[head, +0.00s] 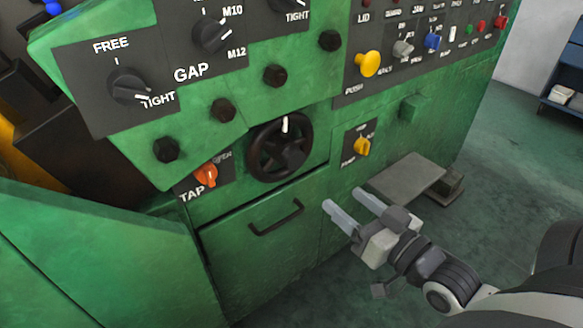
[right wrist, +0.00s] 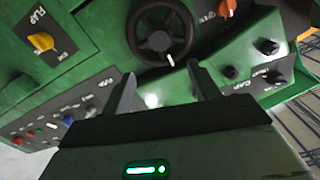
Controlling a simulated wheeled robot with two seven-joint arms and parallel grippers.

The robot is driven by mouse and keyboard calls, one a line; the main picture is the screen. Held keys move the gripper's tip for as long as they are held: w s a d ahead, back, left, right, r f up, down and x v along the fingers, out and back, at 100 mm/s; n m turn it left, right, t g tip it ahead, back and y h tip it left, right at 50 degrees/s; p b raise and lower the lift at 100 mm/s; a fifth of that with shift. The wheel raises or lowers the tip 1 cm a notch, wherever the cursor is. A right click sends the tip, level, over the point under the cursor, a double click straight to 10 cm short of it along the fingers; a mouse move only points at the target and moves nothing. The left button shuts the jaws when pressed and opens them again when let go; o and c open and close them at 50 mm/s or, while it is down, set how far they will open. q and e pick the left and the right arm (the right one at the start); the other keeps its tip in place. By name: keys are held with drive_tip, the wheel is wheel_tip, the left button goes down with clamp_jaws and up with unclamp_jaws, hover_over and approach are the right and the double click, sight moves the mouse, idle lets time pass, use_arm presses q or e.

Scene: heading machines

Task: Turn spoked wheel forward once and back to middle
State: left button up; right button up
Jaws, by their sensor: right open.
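The black spoked wheel (head: 279,147) is on the green machine's front, in the middle of the head view. Its white mark is at the top of the rim. In the right wrist view the wheel (right wrist: 160,32) shows upside down, with the white mark at its lower edge. My right gripper (head: 348,204) is open and empty, below and to the right of the wheel and apart from it. In the right wrist view its two fingers (right wrist: 166,90) stand apart, pointing toward the machine front. My left gripper is not in view.
An orange TAP knob (head: 206,174) sits left of the wheel and a yellow knob (head: 362,147) sits right of it. A drawer handle (head: 277,218) is below. A grey plate (head: 405,178) juts out at right. The GAP panel (head: 180,70) with dark knobs is above.

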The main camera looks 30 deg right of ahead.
sight(297, 161)
drive_tip(key=w, duration=0.5)
drive_tip(key=w+a, duration=0.1)
drive_tip(key=w, duration=1)
drive_tip(key=shift+a, duration=0.15)
drive_tip(key=shift+s, duration=0.1)
clamp_jaws()
